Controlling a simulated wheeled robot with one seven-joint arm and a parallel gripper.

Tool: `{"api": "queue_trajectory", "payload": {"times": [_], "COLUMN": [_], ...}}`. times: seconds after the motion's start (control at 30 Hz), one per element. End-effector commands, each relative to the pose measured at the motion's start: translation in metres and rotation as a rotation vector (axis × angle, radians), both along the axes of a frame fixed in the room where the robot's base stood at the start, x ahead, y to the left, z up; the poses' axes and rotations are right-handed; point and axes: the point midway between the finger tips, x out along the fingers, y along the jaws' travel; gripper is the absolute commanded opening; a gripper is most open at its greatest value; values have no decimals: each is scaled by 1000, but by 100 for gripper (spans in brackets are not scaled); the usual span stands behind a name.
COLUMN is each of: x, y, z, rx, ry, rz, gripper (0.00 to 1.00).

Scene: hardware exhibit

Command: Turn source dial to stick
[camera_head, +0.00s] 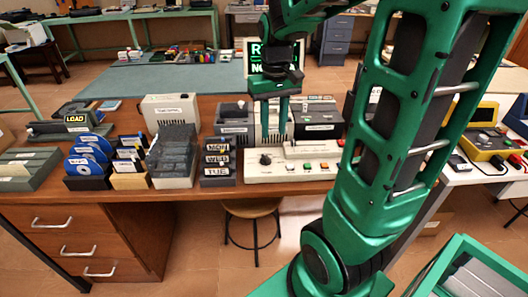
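A white control box (253,177) stands at the front edge of the wooden bench. A black dial (265,159) sits at the left of its top; its pointer setting is too small to read. Several small coloured buttons lie to the right of the dial. My gripper (274,138) points down above and just behind the box, close to the dial. Its two green fingers stand apart with a gap between them, and nothing shows in the gap. I cannot tell whether a fingertip touches the box.
Grey devices (318,120) stand behind. A monitor (257,62) is partly hidden by my arm. A stool (252,208) stands below the bench.

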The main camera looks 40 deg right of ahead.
Motion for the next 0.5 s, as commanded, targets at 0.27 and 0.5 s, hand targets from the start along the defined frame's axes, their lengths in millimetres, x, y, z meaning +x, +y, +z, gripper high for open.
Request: {"api": "queue_trajectory", "payload": {"times": [0.27, 0.5], "x": [32, 31], "y": [2, 0], "z": [-10, -44], "rx": [3, 2], "ry": [1, 5], "rz": [48, 44], "gripper": [30, 30]}}
